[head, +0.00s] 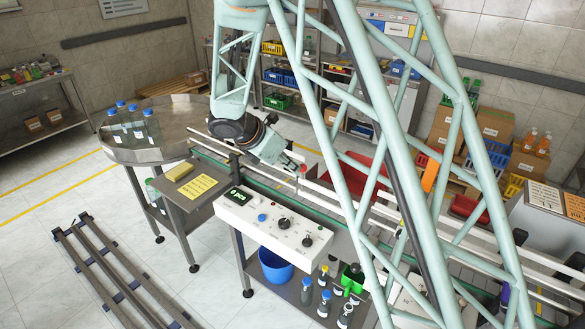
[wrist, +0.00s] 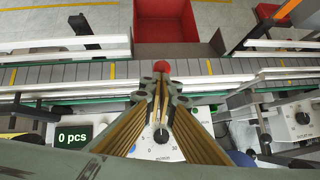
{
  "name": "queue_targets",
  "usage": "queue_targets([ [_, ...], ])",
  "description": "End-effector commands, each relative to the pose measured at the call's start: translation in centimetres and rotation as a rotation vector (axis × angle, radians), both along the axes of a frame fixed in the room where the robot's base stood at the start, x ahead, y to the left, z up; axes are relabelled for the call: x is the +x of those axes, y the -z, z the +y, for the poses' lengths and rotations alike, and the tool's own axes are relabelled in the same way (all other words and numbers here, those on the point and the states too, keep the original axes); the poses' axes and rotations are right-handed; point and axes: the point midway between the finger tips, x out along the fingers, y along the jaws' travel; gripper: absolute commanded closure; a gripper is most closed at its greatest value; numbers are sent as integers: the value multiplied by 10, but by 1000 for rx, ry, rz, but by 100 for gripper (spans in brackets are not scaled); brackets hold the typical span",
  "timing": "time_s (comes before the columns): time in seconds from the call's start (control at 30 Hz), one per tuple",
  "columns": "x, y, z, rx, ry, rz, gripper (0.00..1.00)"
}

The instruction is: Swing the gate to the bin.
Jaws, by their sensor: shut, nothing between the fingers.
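My gripper (wrist: 163,88) is shut and empty above the near side of the conveyor in the wrist view. In the head view my gripper (head: 292,165) points down to the right, close to a red round knob (head: 303,169). In the wrist view the knob (wrist: 163,66) sits just beyond the fingertips, over the slatted belt (wrist: 215,69). I cannot tell whether they touch. The knob may belong to the gate; the gate's bar is not clear, partly behind my fingers. The red bin (wrist: 165,30) is across the belt, at a gap in the far rail; it also shows in the head view (head: 360,175).
Metal guide rails (wrist: 60,54) run along the belt. A control panel (head: 270,219) with knobs stands on the near side; its display (wrist: 73,136) reads 0 pcs. Bottles (head: 130,124) stand on the round table at the left. Pale green truss members (head: 400,150) cross the head view.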

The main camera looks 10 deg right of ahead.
Motion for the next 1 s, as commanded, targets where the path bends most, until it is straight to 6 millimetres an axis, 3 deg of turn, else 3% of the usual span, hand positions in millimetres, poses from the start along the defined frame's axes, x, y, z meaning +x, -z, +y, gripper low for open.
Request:
queue_targets([
  [1.0,19,0,-15,-1,95,0,100],
])
